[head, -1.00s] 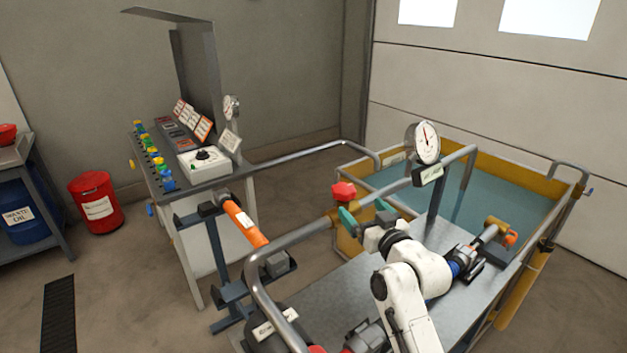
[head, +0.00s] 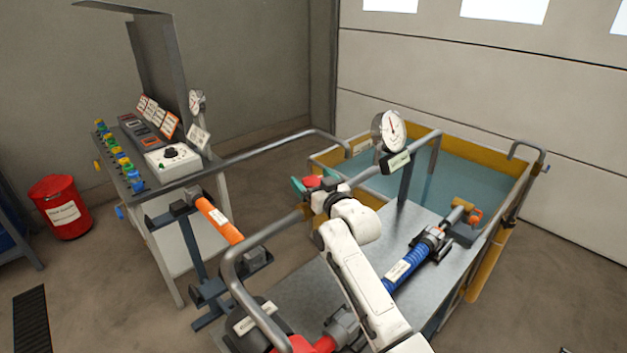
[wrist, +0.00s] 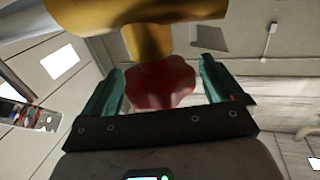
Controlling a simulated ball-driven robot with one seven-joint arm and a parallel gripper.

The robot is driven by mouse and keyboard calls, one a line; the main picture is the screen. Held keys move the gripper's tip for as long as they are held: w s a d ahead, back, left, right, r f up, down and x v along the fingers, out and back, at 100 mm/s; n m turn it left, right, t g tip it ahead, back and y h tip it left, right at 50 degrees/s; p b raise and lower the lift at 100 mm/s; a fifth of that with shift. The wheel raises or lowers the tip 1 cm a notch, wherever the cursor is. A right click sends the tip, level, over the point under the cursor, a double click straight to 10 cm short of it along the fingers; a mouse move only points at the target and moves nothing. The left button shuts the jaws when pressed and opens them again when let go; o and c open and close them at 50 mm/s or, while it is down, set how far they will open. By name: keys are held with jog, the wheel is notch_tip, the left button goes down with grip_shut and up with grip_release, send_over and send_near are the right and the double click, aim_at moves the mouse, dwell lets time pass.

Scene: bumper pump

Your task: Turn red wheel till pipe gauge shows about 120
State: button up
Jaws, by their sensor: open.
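The red wheel (head: 313,182) sits on the pipe by the tank, partly hidden by my gripper in the head view. My gripper (head: 315,185) is open, with a green finger on either side of the wheel. In the wrist view the wheel (wrist: 160,84) lies between the two fingers (wrist: 163,90), below a yellow pipe fitting (wrist: 150,42). I cannot tell whether either finger touches it. The round white pipe gauge (head: 391,131) stands to the right of the wheel. Its needle points roughly upward; the numbers are too small to read.
A grey bent pipe (head: 232,272) rises at the front left of the metal bench (head: 300,300). A yellow-edged water tank (head: 470,158) is behind. A blue hose (head: 408,265) lies on the right. A control desk (head: 150,185) with a second gauge (head: 196,102) stands at left.

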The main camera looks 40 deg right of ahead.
jog(key=c, duration=1)
jog(key=shift+o, duration=0.2)
jog(key=shift+f, duration=0.1)
jog(key=y+b, duration=0.1)
jog(key=b, duration=0.2)
jog(key=shift+d+f+n+b, duration=0.1)
jog(key=shift+d+n+b, duration=0.1)
jog(key=shift+n+b, duration=0.15)
jog(key=n+y+b, duration=0.2)
jog(key=y+b, duration=0.1)
jog(key=b, duration=0.5)
jog(key=shift+a+y, duration=0.15)
jog(key=shift+y, duration=0.15)
jog(key=shift+r+n+y+b, duration=0.2)
jog(key=shift+n+y+b, duration=0.3)
jog(key=shift+b, duration=0.35)
jog(key=o, duration=1)
jog(key=shift+a, duration=0.1)
jog(key=shift+c, duration=0.2)
